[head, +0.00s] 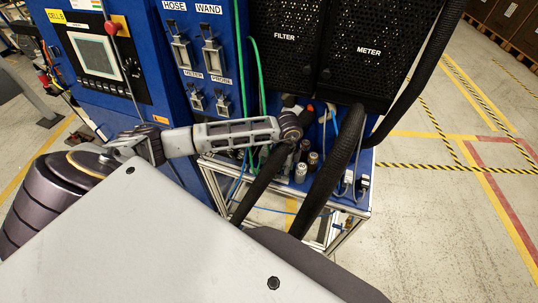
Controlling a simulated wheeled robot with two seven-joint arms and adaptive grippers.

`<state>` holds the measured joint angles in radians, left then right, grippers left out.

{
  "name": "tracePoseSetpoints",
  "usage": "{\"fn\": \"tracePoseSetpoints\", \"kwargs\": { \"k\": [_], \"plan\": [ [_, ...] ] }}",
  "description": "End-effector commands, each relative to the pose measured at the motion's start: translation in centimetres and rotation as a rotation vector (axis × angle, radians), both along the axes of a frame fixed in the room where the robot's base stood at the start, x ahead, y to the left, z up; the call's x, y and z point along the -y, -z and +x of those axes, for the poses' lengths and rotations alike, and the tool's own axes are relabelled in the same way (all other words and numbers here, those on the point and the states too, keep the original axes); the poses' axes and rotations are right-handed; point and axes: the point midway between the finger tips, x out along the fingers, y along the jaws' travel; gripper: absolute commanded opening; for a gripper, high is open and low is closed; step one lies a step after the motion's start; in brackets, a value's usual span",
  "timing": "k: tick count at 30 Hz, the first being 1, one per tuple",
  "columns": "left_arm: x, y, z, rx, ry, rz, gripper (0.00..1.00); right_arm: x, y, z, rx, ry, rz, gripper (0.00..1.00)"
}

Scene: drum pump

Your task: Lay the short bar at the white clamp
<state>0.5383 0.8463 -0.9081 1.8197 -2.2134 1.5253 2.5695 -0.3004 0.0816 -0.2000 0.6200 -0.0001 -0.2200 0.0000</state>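My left arm comes in from the left, and its gripper end (150,144) is in front of the blue panel. The gripper is small and partly turned away. A light grey slotted piece (236,132) runs right from it to a round dark end. I cannot tell whether this piece is held or is part of the arm, nor whether the fingers are open. Pale toggle clamps, the hose clamp (181,53) and the wand clamp (214,58), sit on the panel. I cannot pick out the short bar or a clearly white clamp. My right gripper is not in view.
Thick black ribbed hoses (330,178) hang in front of the blue cart (352,205). Small grey cylindrical fittings (301,172) stand on its top. Perforated black covers marked filter (286,50) and meter (368,55) stand behind. The floor (440,225) at right is clear.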

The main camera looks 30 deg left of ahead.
Motion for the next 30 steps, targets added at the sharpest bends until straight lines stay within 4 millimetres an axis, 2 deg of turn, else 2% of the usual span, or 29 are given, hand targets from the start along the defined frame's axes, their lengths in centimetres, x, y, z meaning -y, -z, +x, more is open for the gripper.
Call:
{"fn": "tracePoseSetpoints", "kwargs": {
  "k": [8,15,30],
  "plan": [
    [0.4,2.4,-0.4,-0.003,-0.001,0.0,0.39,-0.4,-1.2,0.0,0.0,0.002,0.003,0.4],
    [0.4,4.5,-0.4,-0.001,-0.001,-0.001,0.39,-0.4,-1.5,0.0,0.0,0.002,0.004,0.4],
    [0.4,4.8,-0.4,0.0,0.0,0.0,0.39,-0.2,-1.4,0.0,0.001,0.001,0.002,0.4]
  ]
}}
